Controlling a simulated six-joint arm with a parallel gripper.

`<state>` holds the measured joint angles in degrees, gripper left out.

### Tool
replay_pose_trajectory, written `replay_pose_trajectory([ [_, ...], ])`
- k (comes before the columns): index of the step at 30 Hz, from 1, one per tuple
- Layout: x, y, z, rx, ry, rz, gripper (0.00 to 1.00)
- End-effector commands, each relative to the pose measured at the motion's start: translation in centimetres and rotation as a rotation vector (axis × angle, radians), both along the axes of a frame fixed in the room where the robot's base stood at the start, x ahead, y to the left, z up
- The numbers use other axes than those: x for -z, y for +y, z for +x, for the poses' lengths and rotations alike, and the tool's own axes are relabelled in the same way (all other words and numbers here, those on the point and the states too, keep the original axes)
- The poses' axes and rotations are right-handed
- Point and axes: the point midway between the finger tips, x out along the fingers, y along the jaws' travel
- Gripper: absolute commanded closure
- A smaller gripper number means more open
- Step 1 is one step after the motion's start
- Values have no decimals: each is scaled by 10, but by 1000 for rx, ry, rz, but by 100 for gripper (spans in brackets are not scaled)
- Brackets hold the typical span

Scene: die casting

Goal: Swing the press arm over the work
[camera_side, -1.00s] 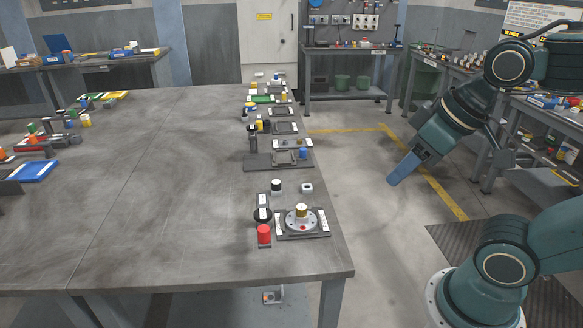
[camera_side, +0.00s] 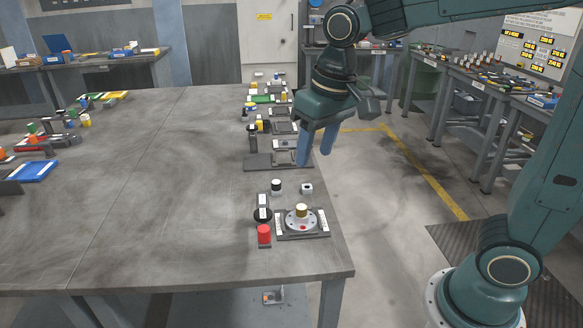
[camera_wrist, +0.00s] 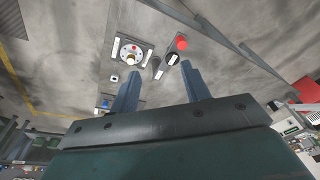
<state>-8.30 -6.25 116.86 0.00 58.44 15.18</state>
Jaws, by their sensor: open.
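The work is a round silver disc with a brass-coloured top (camera_side: 302,221) on a dark plate with white labels, near the table's front right corner. It also shows in the wrist view (camera_wrist: 130,54). In the wrist view a dark bar with a white label (camera_wrist: 172,60) lies beside the plate. My gripper (camera_side: 314,157) is open and empty, above and behind the work. Its two blue fingers show in the wrist view (camera_wrist: 160,68).
A red cylinder (camera_side: 264,234) stands just in front of the press arm. More fixtures line the table's right edge. The middle of the table (camera_side: 160,190) is clear.

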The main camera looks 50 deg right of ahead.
Motion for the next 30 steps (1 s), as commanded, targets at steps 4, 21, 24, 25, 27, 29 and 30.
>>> replay_pose_trajectory([
  [4,14,14,28,17,57,-2,53],
  [21,64,53,89,75,190,-21,53],
  [24,64,53,90,77,191,-20,53],
  [25,64,53,90,77,191,-20,53],
  [27,65,53,89,77,191,-20,53],
  [29,66,53,89,77,191,-20,53],
  [30,67,53,89,77,192,-21,53],
])
